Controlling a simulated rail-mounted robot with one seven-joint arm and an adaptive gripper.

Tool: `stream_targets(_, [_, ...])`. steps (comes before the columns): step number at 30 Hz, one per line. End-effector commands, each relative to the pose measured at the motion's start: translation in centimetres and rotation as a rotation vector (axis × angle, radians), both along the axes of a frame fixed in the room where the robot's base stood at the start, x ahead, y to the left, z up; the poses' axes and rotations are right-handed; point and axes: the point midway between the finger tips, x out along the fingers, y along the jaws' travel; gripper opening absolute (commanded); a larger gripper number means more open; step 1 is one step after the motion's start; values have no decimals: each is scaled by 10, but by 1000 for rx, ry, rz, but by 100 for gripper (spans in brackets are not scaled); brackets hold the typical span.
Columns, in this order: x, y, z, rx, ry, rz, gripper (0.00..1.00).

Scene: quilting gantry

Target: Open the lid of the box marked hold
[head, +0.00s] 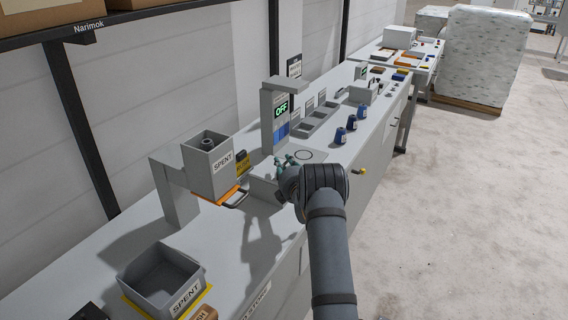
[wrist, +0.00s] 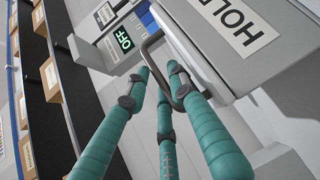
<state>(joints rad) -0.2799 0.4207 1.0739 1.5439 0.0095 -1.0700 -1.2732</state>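The grey box marked HOLD (wrist: 255,50) fills the upper right of the wrist view, with its white label tilted. A dark bent-bar handle (wrist: 160,78) sticks out from its near edge. The lid looks closed. My gripper (wrist: 160,76) has several teal fingers, and their tips lie close around the handle bar, apart from each other. I cannot tell whether any fingertip touches the bar. In the head view my gripper (head: 283,162) is over the bench, beside the low grey housing near the OFF display. The HOLD label cannot be read there.
A green OFF display (head: 282,109) stands just behind my gripper. A raised SPENT bin (head: 207,172) is to its left, and another SPENT tray (head: 163,281) sits nearer. Blue spools (head: 340,136) stand to the right on the bench. A shelf (head: 120,23) runs overhead.

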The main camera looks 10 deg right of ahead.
Motion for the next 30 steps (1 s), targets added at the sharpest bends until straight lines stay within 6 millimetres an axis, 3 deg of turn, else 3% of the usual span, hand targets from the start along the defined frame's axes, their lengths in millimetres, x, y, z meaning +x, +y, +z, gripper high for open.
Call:
stream_targets(5, [0, 0, 0, 0, 1, 0, 22])
stream_targets(16, [0, 0, 0, 1, 1, 0, 0])
stream_targets(30, [-1, 0, -1, 2, 2, 0, 0])
